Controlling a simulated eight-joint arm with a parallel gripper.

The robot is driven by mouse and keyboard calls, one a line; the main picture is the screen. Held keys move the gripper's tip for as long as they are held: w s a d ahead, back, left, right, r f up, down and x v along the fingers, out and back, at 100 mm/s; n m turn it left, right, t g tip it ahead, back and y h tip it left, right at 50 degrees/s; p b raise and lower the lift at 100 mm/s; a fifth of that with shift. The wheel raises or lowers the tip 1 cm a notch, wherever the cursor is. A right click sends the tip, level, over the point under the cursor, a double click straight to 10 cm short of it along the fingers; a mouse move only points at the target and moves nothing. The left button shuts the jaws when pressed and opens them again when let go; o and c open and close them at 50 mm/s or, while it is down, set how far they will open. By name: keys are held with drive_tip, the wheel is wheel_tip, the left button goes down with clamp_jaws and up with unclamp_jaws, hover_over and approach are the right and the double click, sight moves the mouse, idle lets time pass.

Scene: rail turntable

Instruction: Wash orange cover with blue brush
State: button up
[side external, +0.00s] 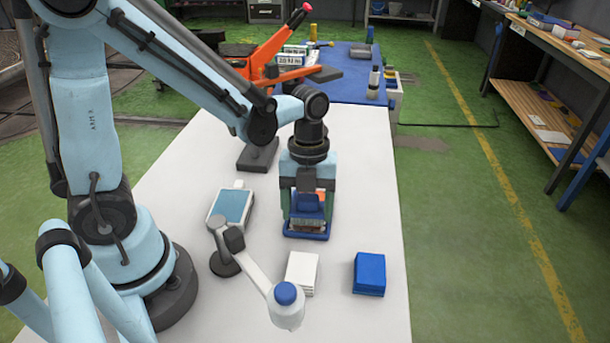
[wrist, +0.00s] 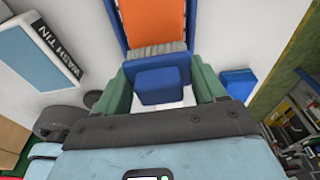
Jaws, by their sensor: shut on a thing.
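My gripper (side external: 307,203) is shut on the blue brush (wrist: 160,85), with its green fingers on both sides of the block-shaped handle. The brush's grey bristles (wrist: 157,50) sit at the near end of the orange cover (wrist: 157,22); I cannot tell whether they touch it. There my gripper hides most of the cover. The wash tin (side external: 231,207), with a light-blue inside, stands left of my gripper and also shows in the wrist view (wrist: 40,45).
A white stack (side external: 301,272) and a blue stack (side external: 369,274) lie in front on the white table (side external: 355,165). A white jointed arm with a blue cap (side external: 287,293) stands front left. A dark block (side external: 258,157) is behind.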

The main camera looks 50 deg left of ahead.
sight(310, 195)
drive_tip(key=shift+w+a+r, duration=0.35)
drive_tip(key=shift+a+r, duration=0.05)
drive_tip(key=shift+r, duration=0.05)
drive_tip(key=shift+w+a+f, duration=0.4)
drive_tip(key=shift+w+a, duration=0.1)
drive_tip(key=shift+w, duration=0.1)
drive_tip(key=shift+w+a+f, duration=0.1)
drive_tip(key=shift+w+a, duration=1.7)
drive_tip(key=shift+w, duration=0.15)
drive_tip(key=shift+s+d, duration=1.1)
drive_tip(key=shift+s, duration=0.1)
drive_tip(key=shift+s+d, duration=0.5)
drive_tip(key=shift+s, duration=0.05)
drive_tip(key=shift+s+d, duration=1.25)
drive_tip(key=shift+s, duration=0.1)
drive_tip(key=shift+r, duration=4)
drive_tip(key=shift+w, duration=0.1)
